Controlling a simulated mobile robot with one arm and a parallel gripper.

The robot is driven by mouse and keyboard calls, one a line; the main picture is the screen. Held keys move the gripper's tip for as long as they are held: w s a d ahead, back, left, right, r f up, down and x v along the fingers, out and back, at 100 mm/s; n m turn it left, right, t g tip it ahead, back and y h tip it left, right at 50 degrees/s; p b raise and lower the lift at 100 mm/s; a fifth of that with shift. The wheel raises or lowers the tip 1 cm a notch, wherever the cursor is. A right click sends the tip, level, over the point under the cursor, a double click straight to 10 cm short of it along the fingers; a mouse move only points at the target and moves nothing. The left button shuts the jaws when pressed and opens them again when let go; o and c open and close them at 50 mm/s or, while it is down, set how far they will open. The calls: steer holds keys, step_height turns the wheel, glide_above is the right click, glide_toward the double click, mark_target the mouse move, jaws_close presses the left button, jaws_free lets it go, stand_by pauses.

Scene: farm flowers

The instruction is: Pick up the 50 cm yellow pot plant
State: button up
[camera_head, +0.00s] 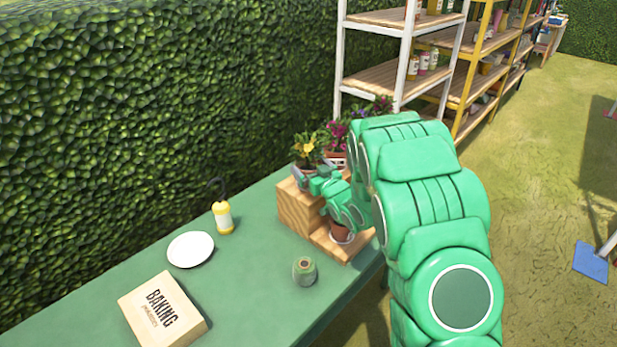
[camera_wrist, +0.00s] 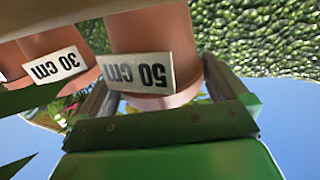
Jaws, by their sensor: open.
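The yellow-flowered plant (camera_head: 306,149) stands in a terracotta pot at the left end of the wooden stepped stand's upper level in the head view. In the upside-down wrist view, a terracotta pot (camera_wrist: 150,32) bears a white "50 cm" label (camera_wrist: 140,72). Bits of yellow flower show past its rim. My gripper (camera_head: 306,177) is at this pot in the head view. In the wrist view my gripper (camera_wrist: 160,78) is open, with one finger on each side of the pot. Whether the fingers touch it cannot be told.
A "30 cm" pot (camera_wrist: 45,55) is close beside it. Pink-flowered plants (camera_head: 334,134) stand behind on the wooden stand (camera_head: 298,208); another pot (camera_head: 340,232) is on the lower step. A hedge (camera_head: 150,110) borders the green table (camera_head: 235,275).

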steer(key=shift+x, duration=0.8)
steer(key=shift+r, duration=0.1)
steer(key=shift+c, duration=0.5)
steer(key=c, duration=0.9)
steer(key=shift+r, duration=0.1)
